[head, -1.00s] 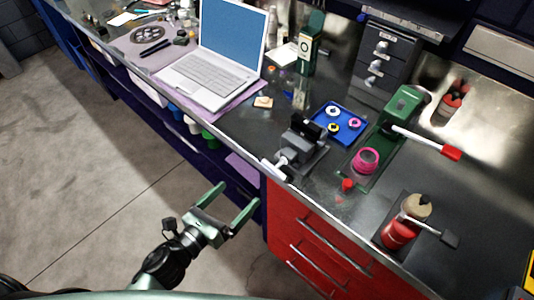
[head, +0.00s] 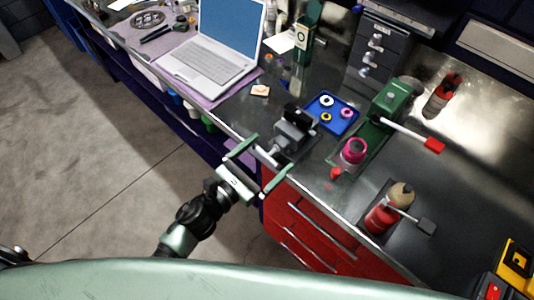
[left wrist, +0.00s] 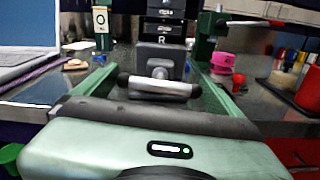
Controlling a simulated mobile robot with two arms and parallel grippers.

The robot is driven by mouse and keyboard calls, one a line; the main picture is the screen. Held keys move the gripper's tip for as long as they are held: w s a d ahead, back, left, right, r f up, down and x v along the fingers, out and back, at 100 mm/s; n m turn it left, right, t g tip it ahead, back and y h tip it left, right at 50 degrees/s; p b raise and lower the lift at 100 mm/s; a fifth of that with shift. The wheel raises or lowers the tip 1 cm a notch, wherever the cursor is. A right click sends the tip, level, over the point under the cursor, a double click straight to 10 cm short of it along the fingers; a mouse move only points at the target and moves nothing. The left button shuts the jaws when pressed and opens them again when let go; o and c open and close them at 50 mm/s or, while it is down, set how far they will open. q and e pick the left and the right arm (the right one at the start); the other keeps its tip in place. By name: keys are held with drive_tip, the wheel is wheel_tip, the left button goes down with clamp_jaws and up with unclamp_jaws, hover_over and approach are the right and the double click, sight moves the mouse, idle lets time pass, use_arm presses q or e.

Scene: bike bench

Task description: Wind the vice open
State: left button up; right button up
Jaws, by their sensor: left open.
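The small grey vice (head: 291,132) with dark jaws stands at the front edge of the steel bench. Its pale handle bar (head: 266,157) sticks out over the edge toward me. My left gripper (head: 274,152) is open, its two green fingers on either side of the handle. In the left wrist view the handle bar (left wrist: 158,86) lies crosswise between the spread fingers, with the vice body (left wrist: 160,62) behind it. I cannot tell whether either finger touches the bar. The gap between the jaws is not clear. My right gripper is not in view.
A blue tray (head: 331,113) with small rings lies behind the vice. A green press (head: 390,100) with a red-tipped lever and a pink roll (head: 354,151) stand right of it. A red bottle (head: 381,217) is farther right. A laptop (head: 208,62) sits left. Red drawers (head: 310,232) are below the bench.

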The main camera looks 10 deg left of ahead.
use_arm(q)
drive_tip(key=c, duration=1.4)
drive_tip(key=shift+o, duration=0.2)
drive_tip(key=shift+n, duration=0.3)
drive_tip(key=n, duration=0.3)
drive_tip(key=shift+n, duration=1.6)
drive_tip(key=o, duration=1.4)
drive_tip(key=shift+c, duration=0.2)
